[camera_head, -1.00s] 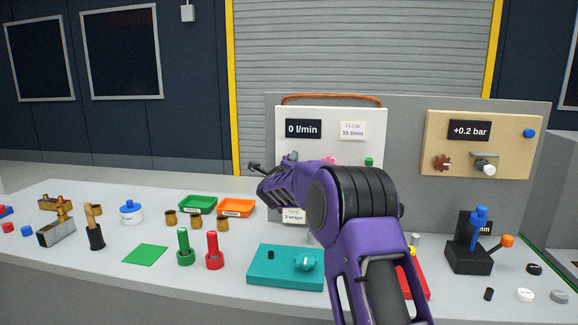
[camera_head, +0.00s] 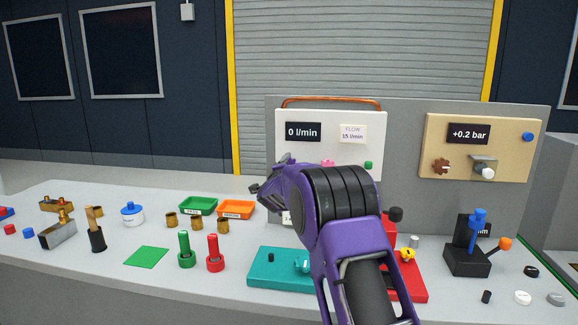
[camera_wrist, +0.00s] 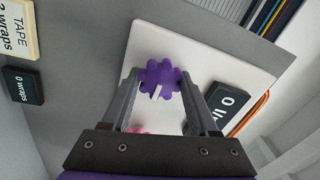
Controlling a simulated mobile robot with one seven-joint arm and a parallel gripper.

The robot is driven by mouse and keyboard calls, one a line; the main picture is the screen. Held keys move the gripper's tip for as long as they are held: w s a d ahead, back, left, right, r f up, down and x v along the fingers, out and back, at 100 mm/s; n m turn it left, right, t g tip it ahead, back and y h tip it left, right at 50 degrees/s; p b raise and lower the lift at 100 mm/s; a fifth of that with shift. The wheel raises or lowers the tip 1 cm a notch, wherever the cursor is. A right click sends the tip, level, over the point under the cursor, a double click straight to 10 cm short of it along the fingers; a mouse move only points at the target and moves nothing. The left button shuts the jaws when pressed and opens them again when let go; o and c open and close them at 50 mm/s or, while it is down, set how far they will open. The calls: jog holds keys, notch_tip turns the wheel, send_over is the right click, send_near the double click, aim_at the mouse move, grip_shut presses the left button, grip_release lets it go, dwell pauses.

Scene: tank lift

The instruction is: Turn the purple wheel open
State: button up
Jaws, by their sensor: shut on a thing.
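The purple wheel (camera_wrist: 161,76) is a lobed knob with a white mark, on the white panel (camera_wrist: 150,45). In the wrist view my gripper (camera_wrist: 160,78) has one finger on each side of the wheel and is shut on it. In the head view my purple arm hides the wheel, and my gripper (camera_head: 272,180) shows only in part in front of the panel. The panel's display (camera_head: 303,131) reads 0 l/min, beside a label (camera_head: 353,133) reading FLOW 15 l/min.
A pink knob (camera_head: 327,163) and a green knob (camera_head: 368,165) sit low on the same panel. A beige panel (camera_head: 503,150) reading +0.2 bar stands to the right. A teal block (camera_head: 270,280) and a red block (camera_head: 415,290) lie below my arm.

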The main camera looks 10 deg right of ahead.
dwell(0.4)
jog(key=o, duration=1.4)
jog(key=shift+c, duration=0.2)
jog(key=b+v, duration=0.1)
jog(key=v, duration=1.6)
jog(key=shift+s, duration=0.2)
